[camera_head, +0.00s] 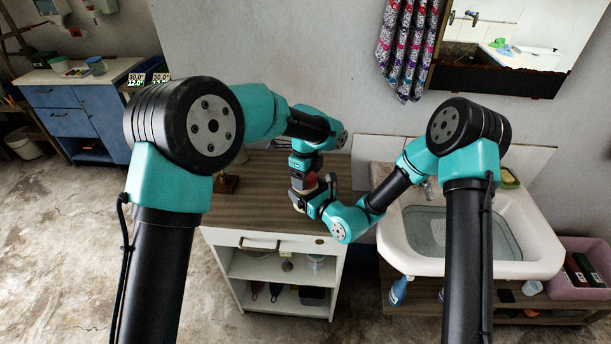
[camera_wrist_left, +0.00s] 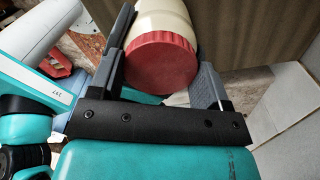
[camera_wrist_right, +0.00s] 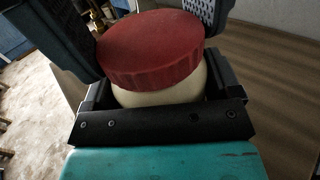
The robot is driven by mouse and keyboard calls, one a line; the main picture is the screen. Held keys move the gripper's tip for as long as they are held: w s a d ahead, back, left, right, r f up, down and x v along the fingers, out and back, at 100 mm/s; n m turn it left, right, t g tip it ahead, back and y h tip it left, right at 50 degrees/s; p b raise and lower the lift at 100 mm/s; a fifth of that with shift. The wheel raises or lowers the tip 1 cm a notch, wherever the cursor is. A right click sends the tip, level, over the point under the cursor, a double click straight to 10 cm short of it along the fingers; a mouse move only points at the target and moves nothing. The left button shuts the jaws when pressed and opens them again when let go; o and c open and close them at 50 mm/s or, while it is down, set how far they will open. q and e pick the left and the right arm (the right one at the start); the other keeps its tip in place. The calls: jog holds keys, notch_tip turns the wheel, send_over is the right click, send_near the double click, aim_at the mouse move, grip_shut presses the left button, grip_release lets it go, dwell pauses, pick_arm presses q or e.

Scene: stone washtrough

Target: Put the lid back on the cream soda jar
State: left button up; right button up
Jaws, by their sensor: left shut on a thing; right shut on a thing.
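The cream soda jar (camera_wrist_right: 160,97) is cream coloured and its lid (camera_wrist_right: 150,50) is red and ribbed. Lid and jar also show in the left wrist view, the lid (camera_wrist_left: 160,65) nearer and the jar (camera_wrist_left: 158,18) behind it. The lid sits over the jar's mouth, touching it or nearly so; I cannot tell whether it is fully seated. My left gripper (camera_head: 306,179) is shut on the lid from above. My right gripper (camera_head: 318,194) is shut on the jar's body below. In the head view the grippers hide most of the jar.
The brown cabinet top (camera_head: 255,205) lies beneath, with a small brass object (camera_head: 227,183) at its left. The stone washtrough (camera_head: 540,255) is on the right, near a pink crate (camera_head: 566,290). A blue cabinet (camera_head: 75,118) stands far left. The cabinet top's front left is clear.

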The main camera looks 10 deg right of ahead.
pick_arm(q)
jog(key=m, duration=0.2)
jog(key=shift+m, duration=0.4)
jog(key=o, duration=1.1)
notch_tip(320, 180, up, 12)
pick_arm(e)
jog(key=o, duration=1.6)
jog(key=shift+c, duration=0.2)
